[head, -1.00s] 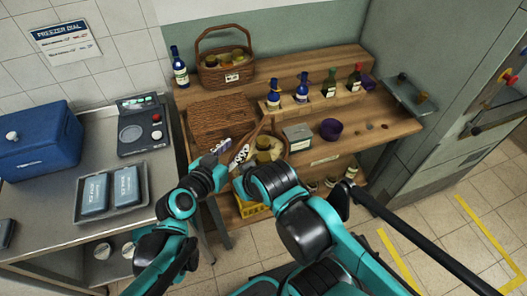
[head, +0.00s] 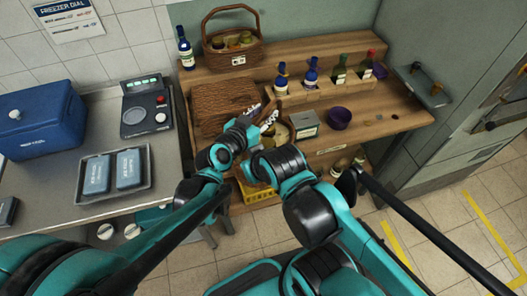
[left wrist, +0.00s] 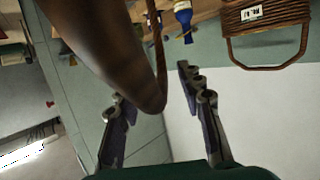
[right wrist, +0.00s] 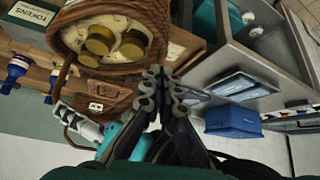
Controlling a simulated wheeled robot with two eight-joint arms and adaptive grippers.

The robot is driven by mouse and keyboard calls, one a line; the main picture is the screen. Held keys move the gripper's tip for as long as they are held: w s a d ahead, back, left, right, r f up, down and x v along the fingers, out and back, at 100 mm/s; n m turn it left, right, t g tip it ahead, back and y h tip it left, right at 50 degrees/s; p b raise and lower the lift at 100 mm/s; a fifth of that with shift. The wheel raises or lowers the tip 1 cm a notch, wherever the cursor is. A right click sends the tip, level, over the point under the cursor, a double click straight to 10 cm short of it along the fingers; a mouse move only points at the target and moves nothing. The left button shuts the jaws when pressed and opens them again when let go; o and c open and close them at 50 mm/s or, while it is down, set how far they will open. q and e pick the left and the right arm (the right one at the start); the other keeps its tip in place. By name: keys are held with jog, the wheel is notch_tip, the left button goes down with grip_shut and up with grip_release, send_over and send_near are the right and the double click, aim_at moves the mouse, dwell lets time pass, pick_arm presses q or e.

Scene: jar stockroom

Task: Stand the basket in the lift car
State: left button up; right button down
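A wicker basket with gold-lidded jars (right wrist: 160,25) fills the top of the right wrist view; in the head view my arms mostly hide it. My left gripper (head: 268,116) is at its handle. In the left wrist view its fingers (left wrist: 158,115) stand apart with the large brown handle (left wrist: 105,55) reaching between them. My right gripper (right wrist: 160,78) has its fingertips together beside the basket's wall; no grip on the basket can be made out. A second handled basket (head: 232,60) with jars stands at the shelf's back left. I cannot clearly identify the lift car.
A wooden shelf unit (head: 400,122) holds several bottles (head: 311,72), a purple bowl (head: 338,118) and a tokens box (head: 304,125). A woven mat or lid (head: 222,100) lies at left. A steel counter (head: 50,185) carries a blue cooler (head: 40,125).

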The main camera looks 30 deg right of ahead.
pick_arm(q)
grip_shut()
